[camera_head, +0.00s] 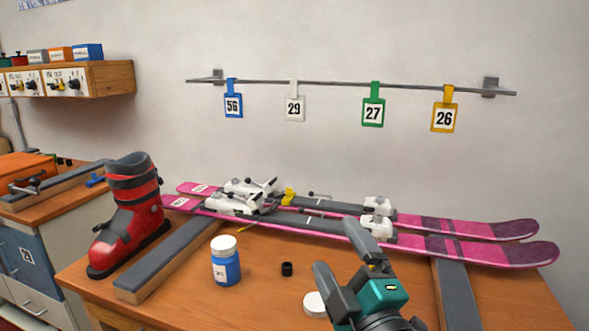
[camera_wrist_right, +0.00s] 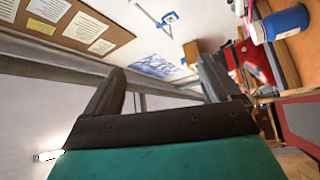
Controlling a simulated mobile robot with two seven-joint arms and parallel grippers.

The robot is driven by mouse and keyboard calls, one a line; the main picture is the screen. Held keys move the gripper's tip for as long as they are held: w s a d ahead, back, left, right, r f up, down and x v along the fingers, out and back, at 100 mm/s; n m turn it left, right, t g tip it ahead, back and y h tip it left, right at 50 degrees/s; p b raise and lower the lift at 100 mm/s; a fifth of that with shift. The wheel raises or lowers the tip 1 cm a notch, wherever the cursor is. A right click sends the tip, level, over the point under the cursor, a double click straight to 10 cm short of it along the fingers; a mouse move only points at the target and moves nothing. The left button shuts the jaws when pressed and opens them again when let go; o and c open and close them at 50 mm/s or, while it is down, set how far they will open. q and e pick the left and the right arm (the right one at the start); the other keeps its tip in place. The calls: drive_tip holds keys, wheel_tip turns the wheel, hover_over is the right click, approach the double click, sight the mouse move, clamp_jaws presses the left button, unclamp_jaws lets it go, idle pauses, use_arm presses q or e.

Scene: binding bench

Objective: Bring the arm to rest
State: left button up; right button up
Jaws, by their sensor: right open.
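My right gripper (camera_head: 343,252) is in the lower middle of the head view, above the front of the bench. Its two dark fingers are apart with nothing between them. In the right wrist view my gripper (camera_wrist_right: 160,88) also shows spread fingers and an empty gap, with the wall and a notice board beyond. My left gripper is in neither view.
Pink skis (camera_head: 470,248) lie across dark-topped supports (camera_head: 170,262) on the bench (camera_head: 200,302). A red boot (camera_head: 130,215), a blue jar (camera_head: 225,262) and a small black cap (camera_head: 287,268) stand left of my gripper. Numbered tags hang from a wall rail (camera_head: 340,84).

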drive_tip(key=s+d+f+m+g+h, duration=0.3)
drive_tip(key=d+f+m+g+h, duration=0.15)
drive_tip(key=d+f+m, duration=0.5)
drive_tip(key=s+d+f+m+g+h, duration=0.1)
drive_tip(key=s+d+f+m+g, duration=0.15)
drive_tip(key=s+f+g, duration=0.5)
drive_tip(key=s+d+f+m+g+h, duration=0.15)
drive_tip(key=s+f+m+g, duration=0.25)
drive_tip(key=s+f, duration=0.65)
drive_tip(key=w+a+f+n+t+y+p, duration=0.1)
drive_tip(key=w+a+f+t+y+p, duration=0.1)
drive_tip(key=w+f+t, duration=0.2)
drive_tip(key=w+t, duration=0.1)
drive_tip(key=t, duration=0.2)
drive_tip(key=shift+a+f+y, duration=0.2)
drive_tip(key=shift+f+y, duration=0.1)
drive_tip(key=shift+f, duration=0.05)
